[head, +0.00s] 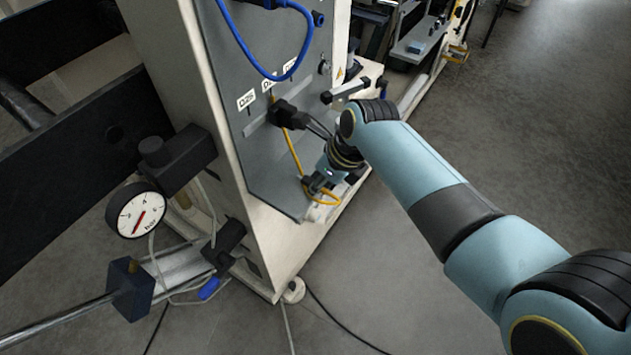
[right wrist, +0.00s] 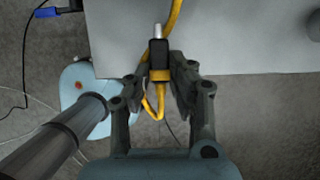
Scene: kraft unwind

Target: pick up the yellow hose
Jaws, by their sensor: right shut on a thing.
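The yellow hose (head: 292,150) hangs down the front of the grey panel and curves at the bottom near the machine's base. In the right wrist view the yellow hose (right wrist: 175,15) ends in a black connector (right wrist: 158,54) with a silver tip and a yellow band. My right gripper (right wrist: 159,82) is shut on this connector, one finger on each side, with a loop of hose below it. My left gripper is not in view.
A blue hose (head: 240,45) hangs on the same grey panel (head: 225,80). A pressure gauge (head: 136,210) and dark clamps stand at the left. Cables lie on the floor. Open grey floor (head: 400,290) lies in front and right of the machine.

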